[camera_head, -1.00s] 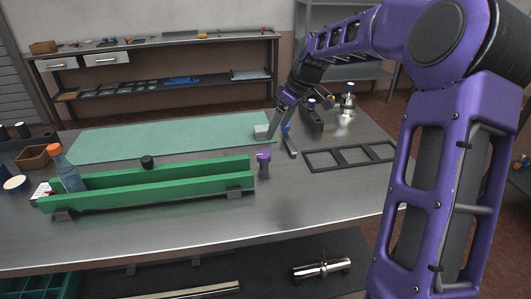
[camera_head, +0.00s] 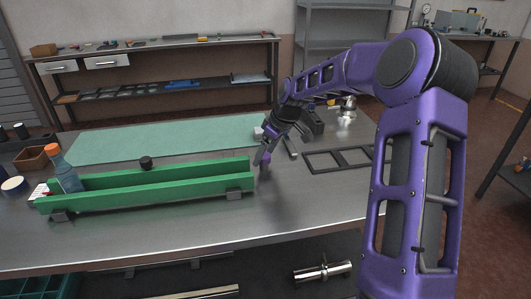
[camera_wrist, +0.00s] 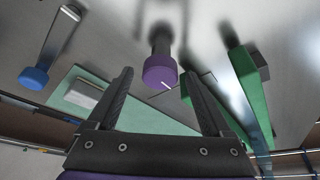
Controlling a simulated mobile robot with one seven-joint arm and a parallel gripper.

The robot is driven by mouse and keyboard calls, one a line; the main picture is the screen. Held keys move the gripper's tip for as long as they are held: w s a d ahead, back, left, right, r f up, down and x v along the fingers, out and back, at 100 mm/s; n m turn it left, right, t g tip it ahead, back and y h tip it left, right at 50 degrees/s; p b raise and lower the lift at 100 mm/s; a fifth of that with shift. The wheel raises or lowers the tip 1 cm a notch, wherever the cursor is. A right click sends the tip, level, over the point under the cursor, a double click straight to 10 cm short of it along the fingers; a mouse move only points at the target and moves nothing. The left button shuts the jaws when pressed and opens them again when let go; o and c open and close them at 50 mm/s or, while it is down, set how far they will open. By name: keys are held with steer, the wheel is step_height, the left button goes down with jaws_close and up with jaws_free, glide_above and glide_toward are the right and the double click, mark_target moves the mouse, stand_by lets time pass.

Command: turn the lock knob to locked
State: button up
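The purple lock knob (camera_head: 265,158) stands on the metal table just right of the green channel's end. In the wrist view the knob (camera_wrist: 157,72) is a purple cap on a dark stem. A short white line on its face slants down to the right. My gripper (camera_head: 261,161) is at the knob, pointing down and partly covering it in the head view. In the wrist view its two dark fingers are spread, with the knob between the fingertips in the picture. A gap shows on each side, so no grip is seen. Lock position markings cannot be made out.
The green channel (camera_head: 150,197) lies left of the knob. A blue-ended lever (camera_wrist: 35,77) and a pale block (camera_wrist: 83,93) are nearby. A black frame (camera_head: 340,159) lies right, a teal mat (camera_head: 150,143) behind. The table front is clear.

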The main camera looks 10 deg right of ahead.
jaws_close()
steer(key=shift+m, duration=0.4)
steer(key=m+b, duration=0.1)
steer(key=m, duration=0.1)
steer(key=m+h+b, duration=0.1)
steer(key=shift+s+a+f+m+t+h, duration=0.1)
steer(key=shift+a+m+t+h, duration=0.1)
steer(key=shift+m+t+h, duration=0.15)
steer(key=m, duration=0.2)
steer(key=m+h+b, duration=0.1)
steer(key=m, duration=0.1)
steer(key=shift+a+m+t+h+b, duration=0.15)
steer(key=shift+m+t+h+b, duration=0.1)
steer(key=shift+t+b, duration=0.1)
steer(key=m+h, duration=0.1)
steer(key=m, duration=0.3)
steer(key=shift+a+m+h+b, duration=0.1)
steer(key=shift+m+h+b, duration=0.2)
steer(key=shift+h, duration=0.1)
steer(key=m+g+h, duration=0.1)
steer(key=m, duration=0.3)
steer(key=shift+m+g, duration=0.3)
